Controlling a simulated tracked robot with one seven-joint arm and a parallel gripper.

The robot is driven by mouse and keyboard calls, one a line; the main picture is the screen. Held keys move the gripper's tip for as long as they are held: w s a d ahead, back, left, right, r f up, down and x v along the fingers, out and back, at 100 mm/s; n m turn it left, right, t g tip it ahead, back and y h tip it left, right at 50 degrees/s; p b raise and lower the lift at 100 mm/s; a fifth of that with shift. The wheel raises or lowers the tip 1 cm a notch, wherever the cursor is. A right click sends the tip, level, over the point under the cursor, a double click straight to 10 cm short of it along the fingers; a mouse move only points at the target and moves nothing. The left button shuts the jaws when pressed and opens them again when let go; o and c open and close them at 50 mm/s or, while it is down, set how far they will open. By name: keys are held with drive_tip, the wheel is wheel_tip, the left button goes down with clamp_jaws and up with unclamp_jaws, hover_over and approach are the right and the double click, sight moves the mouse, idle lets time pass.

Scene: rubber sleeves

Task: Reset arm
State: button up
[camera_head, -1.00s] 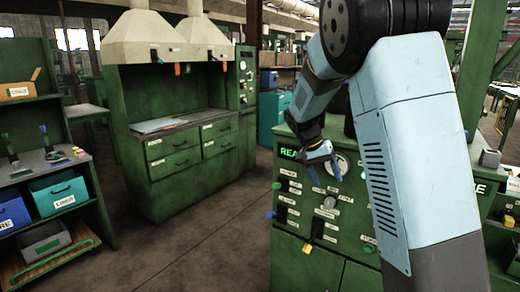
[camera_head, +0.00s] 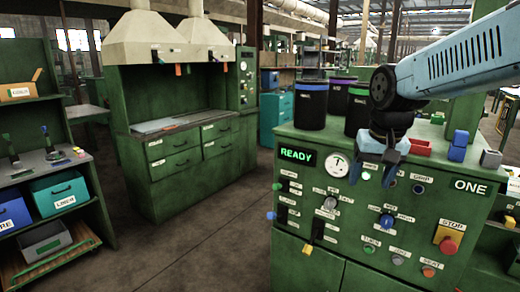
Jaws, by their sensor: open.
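My arm (camera_head: 450,62) reaches in from the upper right. My gripper (camera_head: 373,174) points down in front of the green control console (camera_head: 340,262). Its two light-blue fingers are apart with nothing seen between them. They overlap the top of the panel, right of the round white gauge (camera_head: 337,165); I cannot tell whether they touch it. The panel display (camera_head: 298,155) reads READY in green. A red stop button (camera_head: 449,245) sits on a yellow plate at the panel's right.
Dark canisters (camera_head: 311,105) with coloured bands stand on the console top behind my gripper. A red block (camera_head: 420,147) and a blue block (camera_head: 458,146) lie to its right. A hooded green bench (camera_head: 180,140) and a shelf with bins (camera_head: 57,193) stand left. The floor between is clear.

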drive_tip(key=s+a+n+t, duration=0.1)
drive_tip(key=s+t, duration=0.1)
drive_tip(key=s, duration=0.8)
drive_tip(key=shift+s+r+n+t, duration=0.15)
drive_tip(key=shift+s+n+t, duration=0.15)
drive_tip(key=shift+t, duration=0.1)
drive_tip(key=shift+a, duration=0.1)
drive_tip(key=shift+c, duration=0.4)
